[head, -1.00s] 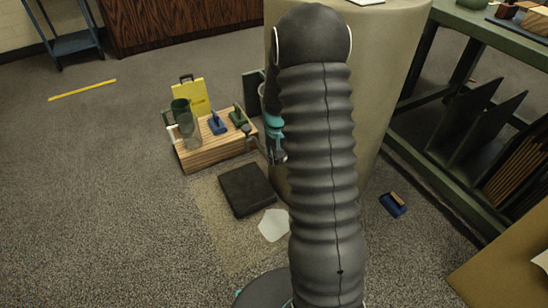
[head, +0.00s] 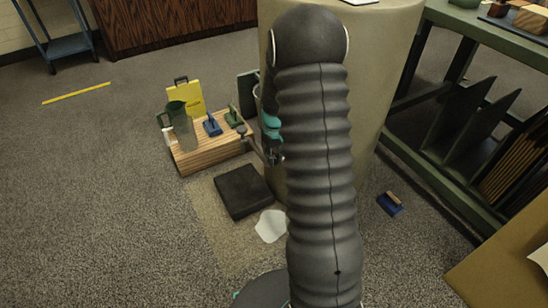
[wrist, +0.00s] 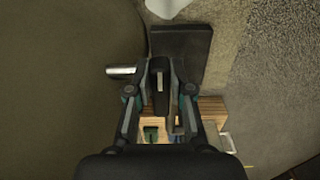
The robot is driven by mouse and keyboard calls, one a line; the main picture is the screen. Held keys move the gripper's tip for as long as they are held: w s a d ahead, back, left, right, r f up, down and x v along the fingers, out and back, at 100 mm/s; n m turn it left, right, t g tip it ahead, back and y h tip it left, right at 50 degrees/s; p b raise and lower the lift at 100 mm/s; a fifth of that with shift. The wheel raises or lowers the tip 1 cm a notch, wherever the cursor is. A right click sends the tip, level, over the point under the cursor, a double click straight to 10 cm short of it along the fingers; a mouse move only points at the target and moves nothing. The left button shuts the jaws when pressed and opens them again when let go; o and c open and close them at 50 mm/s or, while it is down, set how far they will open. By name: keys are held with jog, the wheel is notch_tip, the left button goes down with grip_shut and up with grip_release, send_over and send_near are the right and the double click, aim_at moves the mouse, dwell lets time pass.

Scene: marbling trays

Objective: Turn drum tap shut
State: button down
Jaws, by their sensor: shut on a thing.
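The drum (head: 385,75) is a large beige cylinder behind my arm. In the wrist view its curved wall (wrist: 50,80) fills the left side. A short metal pipe of the tap (wrist: 121,71) sticks out of that wall. My gripper (wrist: 160,90) has a finger on each side of a dark upright piece with a pale strip, which looks like the tap handle (wrist: 160,75); it is shut on it. In the head view my gripper (head: 272,155) is low at the drum's left side, partly hidden by my arm. The tap's details are hidden there.
A black block (head: 243,191) and white sheet (head: 270,226) lie in front. A green rack (head: 440,185) stands right.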

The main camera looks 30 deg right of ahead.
aim_at(275, 157)
jog(key=c, duration=1)
grip_release()
jog(key=shift+c, duration=0.2)
notch_tip(275, 157, up, 12)
jog(key=s+a+r+t, duration=0.2)
jog(key=s+a+r, duration=0.3)
jog(key=s, duration=0.3)
jog(key=s+a+r+t+p, duration=0.1)
jog(key=s+a+r, duration=0.5)
jog(key=s, duration=0.3)
jog(key=s+a+r+t+p, duration=0.1)
jog(key=s+a+r+t, duration=0.1)
jog(key=s+a+r, duration=0.3)
jog(key=s+r, duration=0.1)
jog(key=s, duration=0.3)
jog(key=shift+a+r+t, duration=0.3)
jog(key=shift+r, duration=0.05)
